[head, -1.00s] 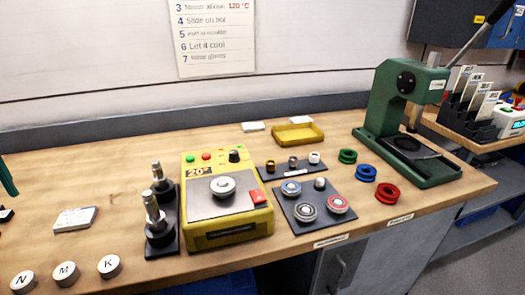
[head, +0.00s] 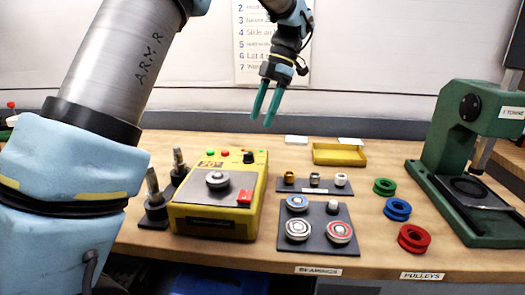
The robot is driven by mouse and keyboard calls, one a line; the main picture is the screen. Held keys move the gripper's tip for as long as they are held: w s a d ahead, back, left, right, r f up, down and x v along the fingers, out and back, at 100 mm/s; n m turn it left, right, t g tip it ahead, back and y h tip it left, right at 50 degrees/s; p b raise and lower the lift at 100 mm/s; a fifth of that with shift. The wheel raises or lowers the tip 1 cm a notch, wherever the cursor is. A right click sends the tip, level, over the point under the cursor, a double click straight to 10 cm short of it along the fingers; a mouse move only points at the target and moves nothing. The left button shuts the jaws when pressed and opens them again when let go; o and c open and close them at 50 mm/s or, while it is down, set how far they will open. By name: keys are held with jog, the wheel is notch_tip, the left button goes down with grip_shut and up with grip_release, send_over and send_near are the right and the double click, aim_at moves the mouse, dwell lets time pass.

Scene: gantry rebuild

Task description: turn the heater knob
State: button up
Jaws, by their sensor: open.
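The yellow heater box (head: 184,222) stands on the bench with a grey top plate and a small display reading about 20°. Its black knob (head: 248,157) sits at the back right of the top panel, beside a red and a green lamp. A round metal piece (head: 217,180) lies on the plate, and a red switch (head: 245,197) is at the front right. My gripper (head: 263,121) hangs above and behind the knob, pointing down, with its teal fingers apart and empty. It does not touch the knob.
A mat with bearings (head: 318,244) and a strip with small collars (head: 296,186) lie right of the heater. Coloured pulleys (head: 397,209), a green press (head: 462,150) and a yellow tray (head: 340,154) stand further right. Two metal spindles (head: 154,198) stand close on the left.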

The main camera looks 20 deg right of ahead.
aim_at(248, 153)
jog(key=p+x, duration=0.1)
jog(key=x, duration=0.8)
jog(key=shift+a+f+p, duration=0.2)
jog(key=shift+f+p, duration=0.1)
grip_shut()
